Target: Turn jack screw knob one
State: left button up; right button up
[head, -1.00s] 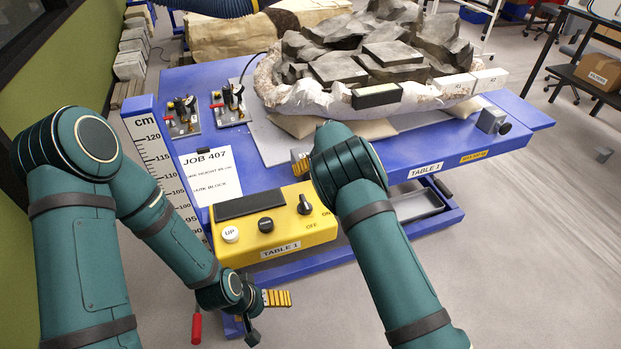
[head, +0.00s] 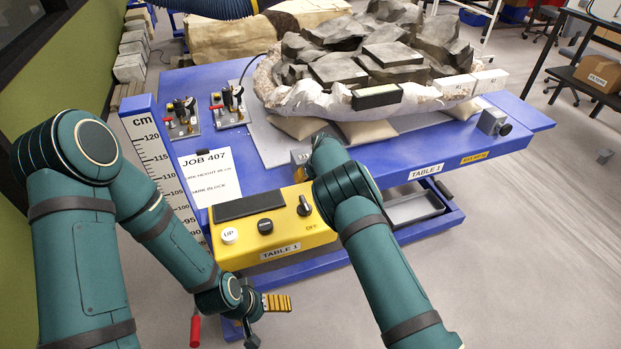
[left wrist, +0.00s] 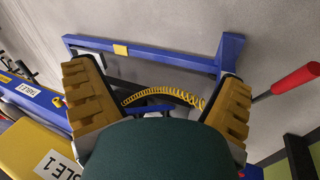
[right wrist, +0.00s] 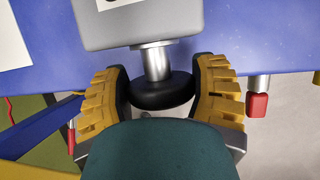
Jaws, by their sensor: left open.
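The jack screw knob (right wrist: 163,92) is a round black disc on a short silver shaft, under a grey block (right wrist: 135,22) on the blue table's edge. My right gripper (right wrist: 162,85) has its yellow ribbed fingers on both sides of the knob, closed to about its width, and seems shut on it. In the head view the grey block (head: 299,156) shows just beyond my right gripper, and my arm hides the knob. My left gripper (left wrist: 158,95) is open and empty, low in front of the table; one finger shows in the head view (head: 277,303).
A yellow control box (head: 270,241) with a switch and buttons is left of my right arm. A second grey block with a black knob (head: 505,129) is at the table's right corner. A jacketed rock (head: 330,100) rests on the table. A red-handled lever (head: 195,330) hangs near my left gripper.

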jog(key=shift+r+y, duration=0.1)
jog(key=shift+y, duration=0.2)
jog(key=shift+w+d+m+g+y+b, duration=0.15)
jog(key=shift+m+g+y+b, duration=0.15)
jog(key=shift+y+b, duration=0.85)
jog(key=shift+g+y+b, duration=0.3)
jog(key=shift+y+b, duration=0.95)
jog(key=shift+m+y+b, duration=0.4)
jog(key=shift+y+b, duration=0.2)
jog(key=shift+b, duration=0.15)
jog(key=shift+r, duration=0.1)
jog(key=o, duration=1.2)
